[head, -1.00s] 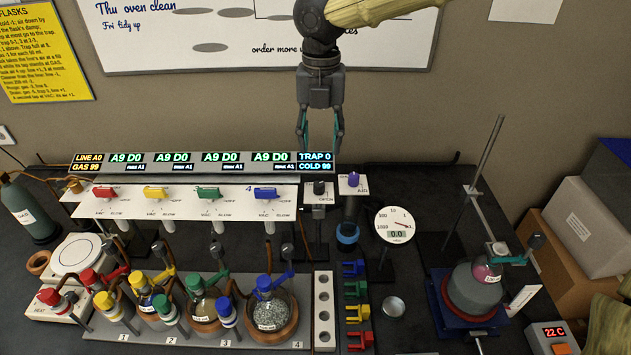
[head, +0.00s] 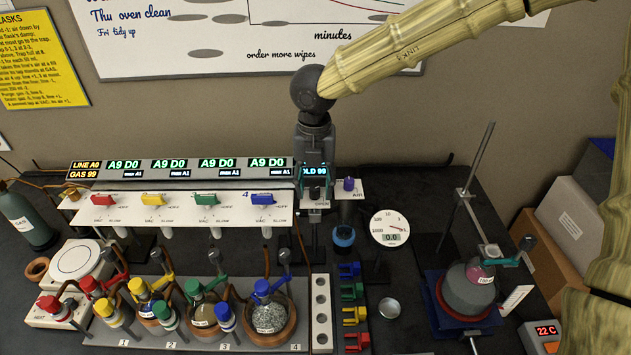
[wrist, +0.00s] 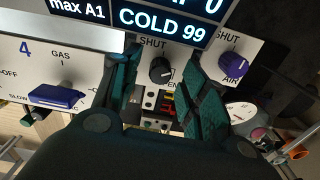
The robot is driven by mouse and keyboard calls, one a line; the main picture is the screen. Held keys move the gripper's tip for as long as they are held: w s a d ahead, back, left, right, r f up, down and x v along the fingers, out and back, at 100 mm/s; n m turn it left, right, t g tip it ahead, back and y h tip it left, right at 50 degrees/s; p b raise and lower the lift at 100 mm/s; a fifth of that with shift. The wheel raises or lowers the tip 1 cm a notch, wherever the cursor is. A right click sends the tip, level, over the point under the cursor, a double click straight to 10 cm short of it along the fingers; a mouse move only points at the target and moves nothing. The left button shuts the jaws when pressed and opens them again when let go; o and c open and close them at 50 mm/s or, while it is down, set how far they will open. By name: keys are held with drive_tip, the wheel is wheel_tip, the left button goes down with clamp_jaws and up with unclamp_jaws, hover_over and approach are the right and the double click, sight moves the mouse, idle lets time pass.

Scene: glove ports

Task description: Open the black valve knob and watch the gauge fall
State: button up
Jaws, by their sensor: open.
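The black valve knob (head: 317,193) sits on a small white plate marked SHUT, right of the coloured valve row. In the wrist view the black knob (wrist: 161,70) shows between my two spread fingers, with its white pointer line toward the upper right. My gripper (head: 315,180) is open, pointing down, with its fingertips close around the knob; I cannot tell whether they touch it. The round white gauge (head: 391,228) stands right of the knob, its digital readout showing 0.0. The gauge (wrist: 241,112) is partly seen in the wrist view.
A purple AIR knob (head: 349,184) stands close on the right of the black one. A blue valve handle (head: 263,198) is on the left. The display bar (head: 180,168) runs behind. Flasks (head: 269,312) stand in front, and a stand with a flask (head: 467,288) is at right.

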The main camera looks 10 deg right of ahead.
drive_tip(key=shift+f, duration=0.3)
drive_tip(key=shift+c, duration=0.2)
clamp_jaws()
drive_tip(key=m, duration=0.4)
drive_tip(key=shift+m, duration=0.3)
